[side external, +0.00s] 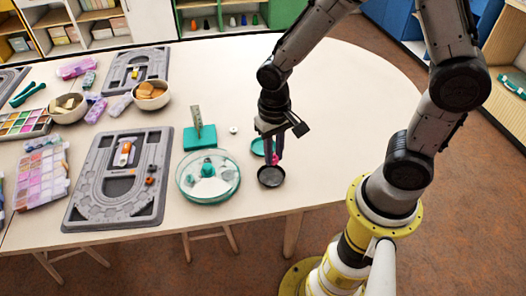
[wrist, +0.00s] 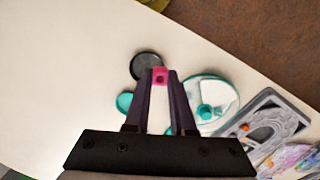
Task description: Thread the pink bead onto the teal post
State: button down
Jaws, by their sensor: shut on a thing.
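My gripper (side external: 275,158) is shut on the pink bead (wrist: 160,76), held between its fingertips; the bead also shows in the side view (side external: 276,160). It is above the table beside a round black dish (side external: 270,177), which shows behind the bead in the wrist view (wrist: 146,66). A short teal upright (side external: 208,170), which may be the teal post, stands in the middle of a clear round dish left of my gripper. It also shows in the wrist view (wrist: 205,111), right of the fingers. The bead is apart from it.
A teal block (side external: 200,137) with a tall grey upright strip stands behind the clear dish (side external: 184,192). A small teal dish (side external: 257,147) is partly behind my gripper. A grey bead board (side external: 85,213) lies further left. The table's right side is clear.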

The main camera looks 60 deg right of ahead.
jog(key=w+r+n, duration=0.1)
jog(key=w+r, duration=0.3)
jog(key=w, duration=0.6)
jog(key=w+r, duration=0.5)
jog(key=w, duration=0.4)
jog(key=shift+m, duration=0.3)
jog(key=w+d+f, duration=0.1)
jog(key=w, duration=0.3)
jog(key=w+d+f, duration=0.1)
jog(key=w+f, duration=0.1)
jog(key=w, duration=0.2)
jog(key=w+d+f, duration=0.2)
jog(key=w, duration=0.2)
jog(key=shift+f, duration=2.55)
jog(key=shift+f, duration=1)
jog(key=shift+s+f, duration=0.1)
jog(key=shift+f, duration=0.25)
jog(key=shift+f, duration=0.35)
